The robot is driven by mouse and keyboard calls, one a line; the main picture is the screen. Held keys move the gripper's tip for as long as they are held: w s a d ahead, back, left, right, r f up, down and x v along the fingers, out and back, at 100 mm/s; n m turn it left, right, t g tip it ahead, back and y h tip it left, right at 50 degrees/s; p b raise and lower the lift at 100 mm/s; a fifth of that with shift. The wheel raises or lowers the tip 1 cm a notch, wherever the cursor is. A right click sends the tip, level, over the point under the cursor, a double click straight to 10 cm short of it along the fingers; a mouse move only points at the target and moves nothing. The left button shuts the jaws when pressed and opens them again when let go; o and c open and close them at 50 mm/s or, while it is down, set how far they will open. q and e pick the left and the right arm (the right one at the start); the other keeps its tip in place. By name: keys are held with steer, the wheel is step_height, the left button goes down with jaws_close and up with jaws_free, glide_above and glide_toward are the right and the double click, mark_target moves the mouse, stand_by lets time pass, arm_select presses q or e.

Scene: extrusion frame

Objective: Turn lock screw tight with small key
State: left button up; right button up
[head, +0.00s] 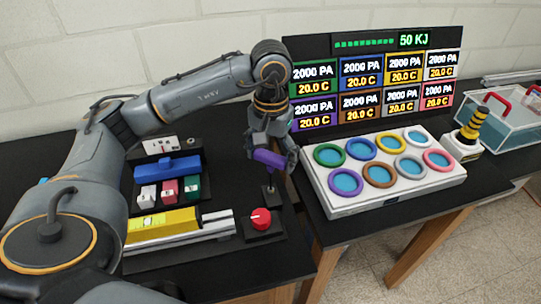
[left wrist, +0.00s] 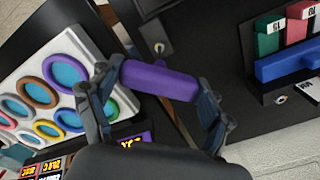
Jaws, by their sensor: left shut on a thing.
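My left gripper (head: 268,157) is shut on a purple handle (left wrist: 160,80), which lies crosswise between its fingers. The purple handle also shows in the head view (head: 270,160), held above a small dark base with an upright post (head: 269,196). In the left wrist view a small metallic screw head (left wrist: 158,47) shows on a dark plate beyond the purple handle. Whether the purple handle touches anything below it I cannot tell. White, red and green labelled pieces (head: 169,191) stand in a rack at the left. My right gripper is not in view.
A red knob (head: 261,219) stands just in front of the post. A yellow block (head: 162,222) sits on a metal extrusion (head: 195,234). A blue bar (head: 168,169) lies behind the labelled pieces. A white panel of coloured rings (head: 380,167) stands on the right table.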

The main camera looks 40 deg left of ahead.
arm_select(q)
steer(key=shift+f, duration=0.25)
steer(key=shift+b, duration=0.4)
steer(key=shift+f, duration=0.1)
steer(key=shift+m+b, duration=0.6)
steer(key=shift+b, duration=0.05)
steer(key=shift+m, duration=0.3)
steer(key=shift+b, duration=0.3)
steer(key=shift+f+m+b, duration=0.1)
steer(key=shift+m+b, duration=0.3)
steer(key=shift+m, duration=0.3)
